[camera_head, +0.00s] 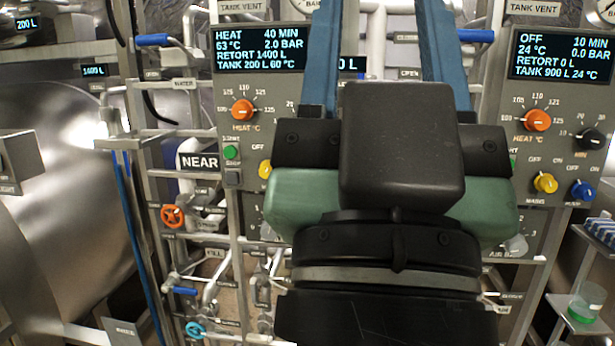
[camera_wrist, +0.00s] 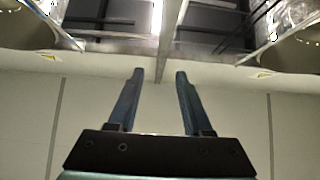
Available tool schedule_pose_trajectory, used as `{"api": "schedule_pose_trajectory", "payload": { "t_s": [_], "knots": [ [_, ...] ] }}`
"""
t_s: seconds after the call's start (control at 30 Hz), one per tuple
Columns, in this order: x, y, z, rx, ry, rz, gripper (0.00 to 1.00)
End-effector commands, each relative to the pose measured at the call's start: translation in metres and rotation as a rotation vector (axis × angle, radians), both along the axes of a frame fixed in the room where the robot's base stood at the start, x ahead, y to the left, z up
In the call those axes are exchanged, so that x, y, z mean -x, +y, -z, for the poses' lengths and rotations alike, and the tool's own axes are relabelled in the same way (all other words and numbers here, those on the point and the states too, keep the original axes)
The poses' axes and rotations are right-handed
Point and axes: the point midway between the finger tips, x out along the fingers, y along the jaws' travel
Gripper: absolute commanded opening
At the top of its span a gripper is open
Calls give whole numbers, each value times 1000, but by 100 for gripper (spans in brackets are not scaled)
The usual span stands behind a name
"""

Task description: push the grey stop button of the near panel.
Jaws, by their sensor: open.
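The near panel (camera_head: 222,120) is a grey control panel at the left of the head view, beside the NEAR label (camera_head: 199,161). My gripper and wrist hide the right part of the near panel.
An orange heat knob (camera_head: 242,110) sits above the start button, and a yellow knob (camera_head: 265,169) to its right. A second panel (camera_head: 520,110) reading OFF stands at the right. Pipes and an orange valve wheel (camera_head: 172,216) lie lower left. A shelf (camera_head: 585,318) is at the right edge.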

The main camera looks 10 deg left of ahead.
Motion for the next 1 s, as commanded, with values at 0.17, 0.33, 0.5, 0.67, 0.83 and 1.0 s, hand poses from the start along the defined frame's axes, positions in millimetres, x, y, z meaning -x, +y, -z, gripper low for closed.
{"api": "schedule_pose_trajectory", "payload": {
  "t_s": [0.17, 0.33, 0.5, 0.67, 0.83, 1.0],
  "knots": [
    [0, 0, 0, 0, 0, 0, 19],
    [0, 0, 0, 0, 0, 0, 0],
    [0, 0, 0, 0, 0, 0, 0],
    [0, 0, 0, 0, 0, 0, 0],
    [0, 0, 0, 0, 0, 0, 0],
    [0, 0, 0, 0, 0, 0, 0]
  ]
}}
